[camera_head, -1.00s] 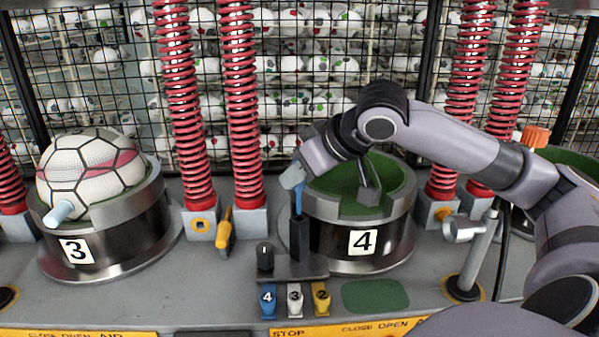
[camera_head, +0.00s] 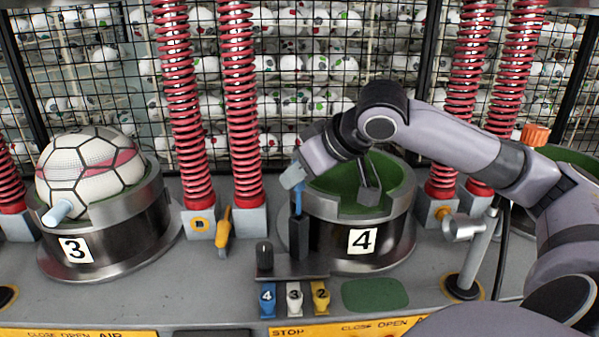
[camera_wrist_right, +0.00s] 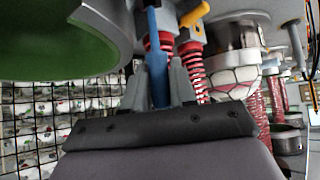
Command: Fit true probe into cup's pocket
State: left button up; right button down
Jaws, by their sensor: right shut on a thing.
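My right gripper (camera_head: 294,180) is shut on a blue stick-like tool (camera_head: 298,203), taken to be the probe. The tool also shows between the fingers (camera_wrist_right: 158,75) in the right wrist view. It points down at a black upright block (camera_head: 300,240) beside the left front of cup 4 (camera_head: 362,264). Its lower end meets the block's top in the picture; whether it is inside or just behind I cannot tell. Cup 4 is a metal ring with a green lining (camera_head: 333,182) and holds no ball. My left gripper is not in view.
Cup 3 (camera_head: 115,233) at the left holds a white ball (camera_head: 85,170) with a pale blue peg (camera_head: 57,212). A yellow-handled tool (camera_head: 224,228) leans between the cups. Blue, white and yellow numbered tabs (camera_head: 294,299) sit in front. Red springs (camera_head: 238,100) rise behind.

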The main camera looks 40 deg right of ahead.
aim_at(304, 187)
jog(key=shift+f+b, duration=0.55)
jog(key=shift+f, duration=0.2)
jog(key=shift+f, duration=0.15)
jog(key=shift+f+b, duration=0.6)
jog(key=shift+f, duration=0.15)
jog(key=shift+f+b, duration=0.65)
